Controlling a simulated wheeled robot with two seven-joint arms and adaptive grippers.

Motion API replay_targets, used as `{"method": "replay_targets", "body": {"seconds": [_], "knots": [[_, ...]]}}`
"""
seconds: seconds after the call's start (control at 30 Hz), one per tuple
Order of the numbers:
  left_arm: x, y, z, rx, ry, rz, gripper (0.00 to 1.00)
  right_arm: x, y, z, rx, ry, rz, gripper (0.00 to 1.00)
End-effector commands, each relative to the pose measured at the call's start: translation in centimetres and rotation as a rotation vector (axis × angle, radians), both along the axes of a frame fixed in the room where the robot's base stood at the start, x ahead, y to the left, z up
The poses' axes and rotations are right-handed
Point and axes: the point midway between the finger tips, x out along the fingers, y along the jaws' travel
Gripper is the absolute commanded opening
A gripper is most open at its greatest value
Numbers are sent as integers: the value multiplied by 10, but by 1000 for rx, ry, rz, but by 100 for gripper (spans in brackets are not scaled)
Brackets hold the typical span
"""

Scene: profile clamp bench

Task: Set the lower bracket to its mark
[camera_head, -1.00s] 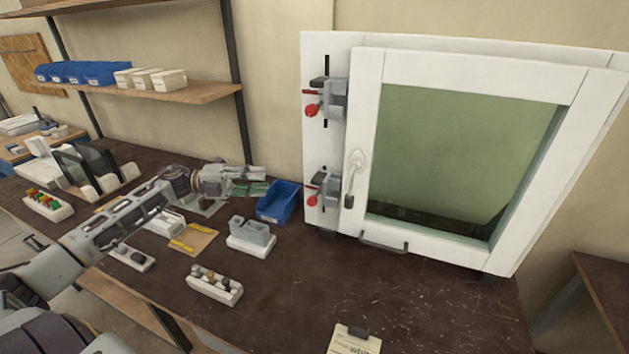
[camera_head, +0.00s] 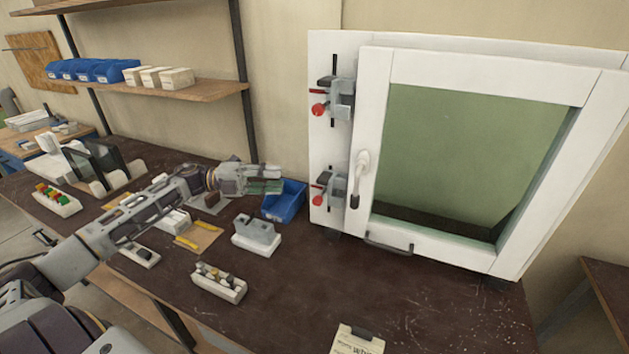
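The lower bracket (camera_head: 334,188) is a grey clamp with a red knob on the left edge of the white window frame (camera_head: 436,66). It sits on a dark vertical slot, which shows above it. A small red strip shows by its upper left; I cannot make out a separate mark. The upper bracket (camera_head: 341,98) is alike and sits higher on the same edge. My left gripper (camera_head: 266,180) is left of the lower bracket, apart from it, above the bench beside the blue bin. Its fingers look parted, with nothing clearly between them. My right gripper is out of view.
The blue bin (camera_head: 287,204) stands between my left gripper and the frame. A grey block on a white base (camera_head: 256,236), a tray of small parts (camera_head: 219,282) and a note (camera_head: 357,341) are nearer. The dark bench (camera_head: 300,290) is clear below the frame.

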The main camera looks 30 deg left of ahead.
Motion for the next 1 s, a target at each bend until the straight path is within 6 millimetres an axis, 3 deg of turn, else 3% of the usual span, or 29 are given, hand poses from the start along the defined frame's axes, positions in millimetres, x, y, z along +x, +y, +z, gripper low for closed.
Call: {"method": "replay_targets", "body": {"seconds": [0.37, 1.0], "knots": [[13, -27, 1, 0, -1, 0, 34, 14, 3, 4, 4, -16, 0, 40], [34, -69, 1, -2, -1, 1, 34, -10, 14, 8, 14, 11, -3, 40]]}}
